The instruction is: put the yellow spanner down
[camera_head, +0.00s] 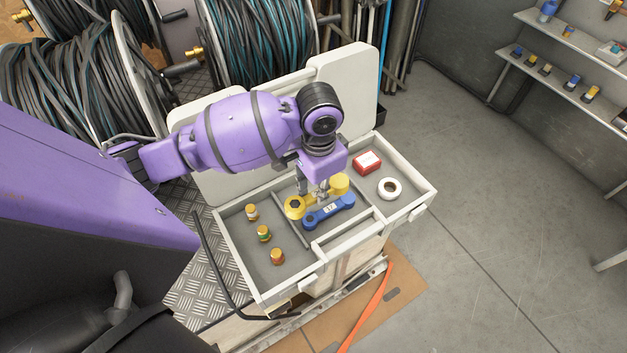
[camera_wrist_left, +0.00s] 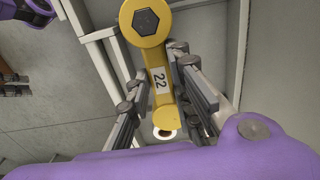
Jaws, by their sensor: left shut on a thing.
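The yellow spanner (camera_head: 295,208) is in the middle section of an open white toolbox (camera_head: 240,280), with its other end near the red box. In the left wrist view the yellow spanner (camera_wrist_left: 158,62) runs lengthwise between the fingers and shows a hex hole and a "22" label. My left gripper (camera_head: 321,191) is shut on its shank, pointing down. A blue spanner (camera_head: 342,203) with a white label lies close beside it on the near side. I cannot tell whether the yellow spanner touches the tray floor. My right gripper is not in view.
Several compartments divide the toolbox. Brass fittings (camera_head: 264,233) stand in the left one; a red box (camera_head: 367,162) and a white tape roll (camera_head: 389,188) are at the right. The raised lid (camera_head: 350,85) stands behind. Hose reels (camera_head: 85,70) are at the back left.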

